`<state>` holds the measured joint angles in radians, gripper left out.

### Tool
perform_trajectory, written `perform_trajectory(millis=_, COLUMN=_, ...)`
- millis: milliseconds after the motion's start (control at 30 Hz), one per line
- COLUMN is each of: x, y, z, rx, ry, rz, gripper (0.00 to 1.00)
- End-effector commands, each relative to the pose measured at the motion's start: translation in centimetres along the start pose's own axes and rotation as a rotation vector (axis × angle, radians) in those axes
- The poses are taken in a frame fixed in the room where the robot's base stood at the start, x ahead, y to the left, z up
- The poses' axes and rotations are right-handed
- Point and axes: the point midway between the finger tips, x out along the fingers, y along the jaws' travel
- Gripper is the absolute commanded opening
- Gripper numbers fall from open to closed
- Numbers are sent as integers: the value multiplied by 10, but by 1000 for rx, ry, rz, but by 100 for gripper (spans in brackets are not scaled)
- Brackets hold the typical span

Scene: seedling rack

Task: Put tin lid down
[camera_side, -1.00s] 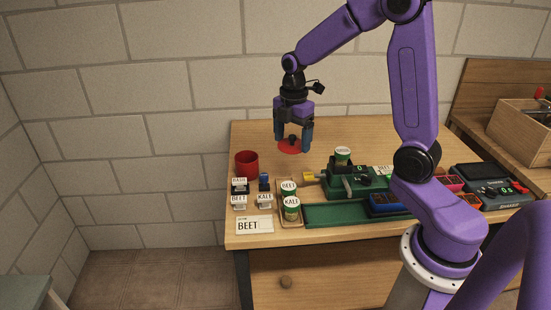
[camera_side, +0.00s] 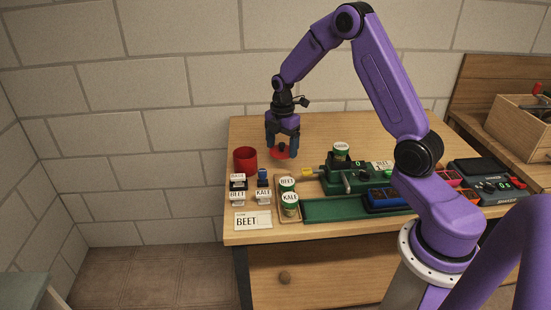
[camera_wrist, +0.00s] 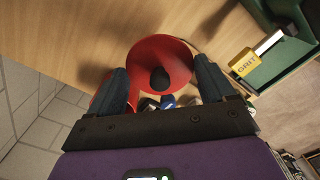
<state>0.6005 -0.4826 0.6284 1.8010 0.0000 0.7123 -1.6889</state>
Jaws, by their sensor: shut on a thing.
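The tin lid (camera_side: 281,154) is a red disc with a dark knob on top. My gripper (camera_side: 282,150) is shut on it by the knob and holds it above the back left part of the table. In the wrist view the red lid (camera_wrist: 172,57) sits between my two blue fingers (camera_wrist: 160,82), its dark knob in the middle. The open red tin (camera_side: 245,160) stands upright on the table, a little left of the lid and apart from it in the side view. In the wrist view, a red patch by the left finger is mostly hidden.
Label stamps (camera_side: 237,182) stand in front of the tin, with a BEET card (camera_side: 253,221) near the front edge. Seed tins (camera_side: 289,201) sit on a small wooden tray. A green machine (camera_side: 350,178) stands to the right. The wooden table (camera_side: 330,128) is clear at the back.

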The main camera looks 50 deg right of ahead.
Motion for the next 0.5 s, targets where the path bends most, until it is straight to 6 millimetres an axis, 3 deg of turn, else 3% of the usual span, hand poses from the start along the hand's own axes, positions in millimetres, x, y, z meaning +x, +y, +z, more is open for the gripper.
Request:
perform_trajectory(millis=167, x=24, y=18, z=5, rx=1, ry=0, rz=-2, gripper=54)
perform_trajectory(millis=500, x=46, y=32, z=8, rx=0, ry=0, rz=-3, gripper=54)
